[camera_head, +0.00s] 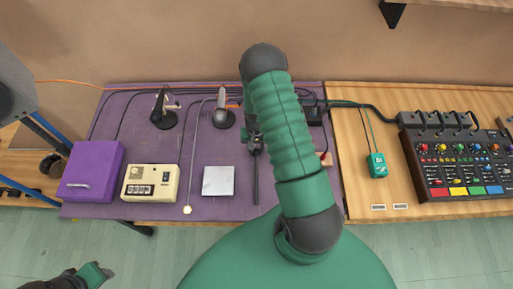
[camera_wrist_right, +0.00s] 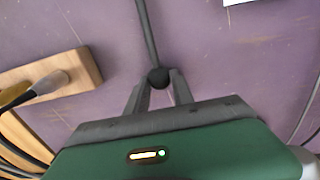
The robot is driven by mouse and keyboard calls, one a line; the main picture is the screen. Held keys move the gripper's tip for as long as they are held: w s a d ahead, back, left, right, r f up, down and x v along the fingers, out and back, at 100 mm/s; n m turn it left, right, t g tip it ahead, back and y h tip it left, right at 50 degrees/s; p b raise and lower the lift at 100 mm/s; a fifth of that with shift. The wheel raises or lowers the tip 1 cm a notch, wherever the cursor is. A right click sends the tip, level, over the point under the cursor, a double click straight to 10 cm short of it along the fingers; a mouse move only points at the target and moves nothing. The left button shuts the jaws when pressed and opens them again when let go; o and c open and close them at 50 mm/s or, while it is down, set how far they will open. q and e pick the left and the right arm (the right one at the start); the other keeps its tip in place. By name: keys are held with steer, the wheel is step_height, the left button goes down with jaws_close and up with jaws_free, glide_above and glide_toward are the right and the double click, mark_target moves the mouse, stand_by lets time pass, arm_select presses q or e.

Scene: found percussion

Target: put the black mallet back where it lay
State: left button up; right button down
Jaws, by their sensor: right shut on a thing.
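The black mallet (camera_head: 256,183) is over the purple cloth, its thin shaft pointing toward the table's front edge. In the right wrist view, its round black head (camera_wrist_right: 158,77) sits between the fingertips of my right gripper (camera_wrist_right: 160,81), which is shut on it. The shaft runs away from the gripper. I cannot tell whether the mallet touches the cloth. In the head view my right gripper (camera_head: 253,140) is partly hidden by my green arm. My left gripper (camera_head: 98,273) is low at the left, off the table; its jaws are unclear.
The purple cloth (camera_head: 215,148) holds a purple box (camera_head: 93,171), a cream counter device (camera_head: 151,183), a pale-tipped stick (camera_head: 190,180), a silver square (camera_head: 218,181) and two small stands behind. A wooden block (camera_wrist_right: 55,82) with cables is beside the gripper. A mixer (camera_head: 460,165) stands right.

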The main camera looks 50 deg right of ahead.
steer(key=c, duration=1)
jaws_free()
